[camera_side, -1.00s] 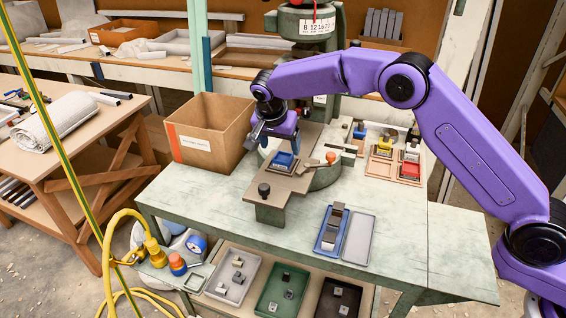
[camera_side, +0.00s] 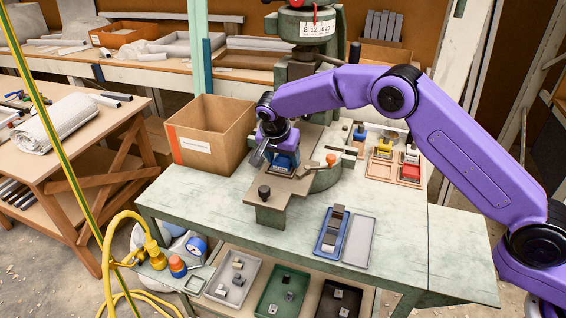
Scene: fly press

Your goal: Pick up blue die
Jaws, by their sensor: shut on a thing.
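The blue die (camera_side: 283,164) sits on the plate of the fly press (camera_side: 256,195), near the middle of the green bench. My gripper (camera_side: 281,155) is directly over it, pointing down, with its jaws shut on the die. The gripper hides the die's upper part. The die's lower edge appears at or very near the plate; I cannot tell whether it is lifted.
A cardboard box (camera_side: 211,136) stands close on the left. The press column (camera_side: 302,70) rises behind. An orange-topped knob (camera_side: 331,160) is just right of the die. A blue tray (camera_side: 330,236) holds grey blocks in front.

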